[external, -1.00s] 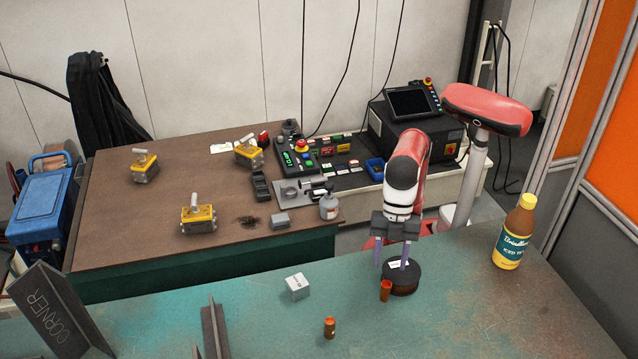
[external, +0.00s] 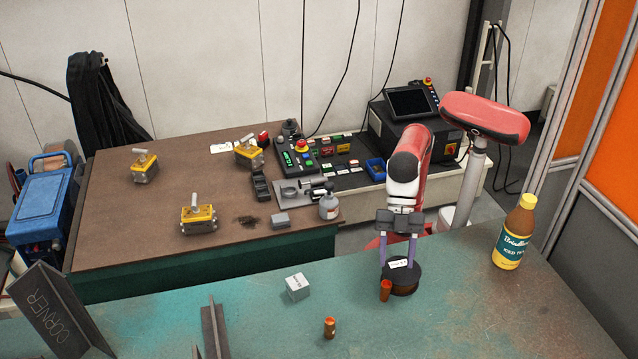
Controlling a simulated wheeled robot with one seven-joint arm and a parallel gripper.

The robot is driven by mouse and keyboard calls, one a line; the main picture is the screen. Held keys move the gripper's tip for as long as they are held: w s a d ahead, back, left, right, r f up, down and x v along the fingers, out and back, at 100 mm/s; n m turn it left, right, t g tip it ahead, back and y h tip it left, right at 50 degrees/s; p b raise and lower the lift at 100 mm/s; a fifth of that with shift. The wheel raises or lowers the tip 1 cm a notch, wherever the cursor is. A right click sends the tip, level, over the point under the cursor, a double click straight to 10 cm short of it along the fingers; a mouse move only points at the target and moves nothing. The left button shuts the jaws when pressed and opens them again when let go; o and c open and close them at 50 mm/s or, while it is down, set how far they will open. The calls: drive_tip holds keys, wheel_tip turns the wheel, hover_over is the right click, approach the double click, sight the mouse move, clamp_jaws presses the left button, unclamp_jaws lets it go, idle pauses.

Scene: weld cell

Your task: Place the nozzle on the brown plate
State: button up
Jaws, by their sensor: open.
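A small copper-orange cylinder that looks like a nozzle (external: 385,291) stands upright on the green bench, against or just in front of a dark round drum (external: 404,284) with a white label. A similar orange cylinder (external: 329,328) stands nearer the front edge. My gripper (external: 398,262) points down over the drum, its two fingers open, one on each side of the label. I cannot tell whether the fingertips touch the drum. Nothing is clearly held. No separate brown plate is clear; the rear table has a brown top (external: 130,215).
A small grey-white cube (external: 297,287) lies left of the drum. A bottle of iced tea (external: 514,232) stands to the right. Steel angle pieces (external: 214,330) and a "CORNER" piece (external: 52,310) are at the left front.

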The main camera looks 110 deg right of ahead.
sight(387, 280)
drive_tip(key=f+y+b, duration=0.1)
drive_tip(key=d+f+t+y+b, duration=0.2)
drive_tip(key=f+y, duration=0.1)
drive_tip(key=shift+s+d+b, duration=0.1)
drive_tip(key=shift+s+b, duration=0.25)
drive_tip(key=shift+s, duration=0.05)
drive_tip(key=shift+w+d+f+m+t+y+b, duration=0.15)
drive_tip(key=shift+d+f+m+t+y+b, duration=0.15)
drive_tip(key=shift+d+t+y, duration=0.2)
drive_tip(key=x, duration=0.7)
drive_tip(key=shift+w+a, duration=0.15)
drive_tip(key=shift+w, duration=0.2)
drive_tip(key=shift+c, duration=0.2)
clamp_jaws()
